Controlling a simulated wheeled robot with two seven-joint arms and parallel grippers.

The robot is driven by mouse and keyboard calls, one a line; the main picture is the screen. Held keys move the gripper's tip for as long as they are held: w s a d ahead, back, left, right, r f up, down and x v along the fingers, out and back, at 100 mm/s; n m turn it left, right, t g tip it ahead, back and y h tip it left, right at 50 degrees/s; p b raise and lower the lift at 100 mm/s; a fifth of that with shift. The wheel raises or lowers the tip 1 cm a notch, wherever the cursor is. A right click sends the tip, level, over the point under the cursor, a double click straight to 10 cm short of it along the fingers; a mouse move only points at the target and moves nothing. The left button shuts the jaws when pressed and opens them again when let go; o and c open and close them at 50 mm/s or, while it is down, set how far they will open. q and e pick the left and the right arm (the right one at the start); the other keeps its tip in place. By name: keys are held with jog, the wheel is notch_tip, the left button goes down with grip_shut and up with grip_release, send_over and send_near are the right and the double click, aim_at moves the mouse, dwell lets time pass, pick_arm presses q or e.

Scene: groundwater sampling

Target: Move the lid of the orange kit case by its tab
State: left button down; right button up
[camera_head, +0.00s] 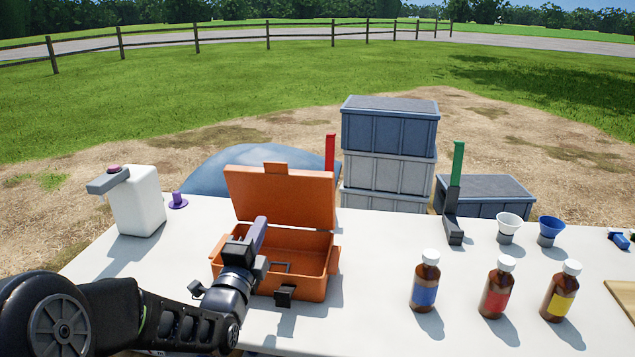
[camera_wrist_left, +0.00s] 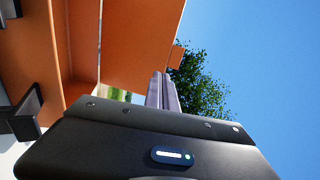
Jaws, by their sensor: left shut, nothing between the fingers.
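The orange kit case (camera_head: 318,290) stands open on the white table, with a dark latch on its front. Its lid (camera_head: 290,203) is raised at the back, leaning slightly back, with the tab (camera_head: 276,168) at its top edge. In the left wrist view the lid (camera_wrist_left: 140,40) rises overhead and the tab (camera_wrist_left: 176,57) shows just beyond the fingertips. My left gripper (camera_head: 261,226) is shut and empty, in front of the lid and above the case's left part. Whether the fingers touch the lid, I cannot tell. My right gripper is not in view.
A white jug (camera_head: 138,202) stands left of the case. Brown bottles with blue (camera_head: 425,283), red (camera_head: 496,288) and yellow (camera_head: 561,292) labels stand to the right. A green-handled tool (camera_head: 456,180) and two funnels (camera_head: 508,226) stand behind them. Stacked crates (camera_head: 390,150) are beyond the table.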

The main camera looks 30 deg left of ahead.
aim_at(276, 166)
pick_arm(q)
jog(key=r, duration=0.1)
jog(key=r+t, duration=0.1)
jog(key=shift+s+r+y, duration=0.35)
jog(key=shift+s+y, duration=0.05)
jog(key=shift+w+a, duration=0.15)
jog(key=p+x, duration=0.3)
jog(key=x, duration=1)
jog(key=shift+w+r, duration=0.2)
jog(key=shift+w, duration=0.15)
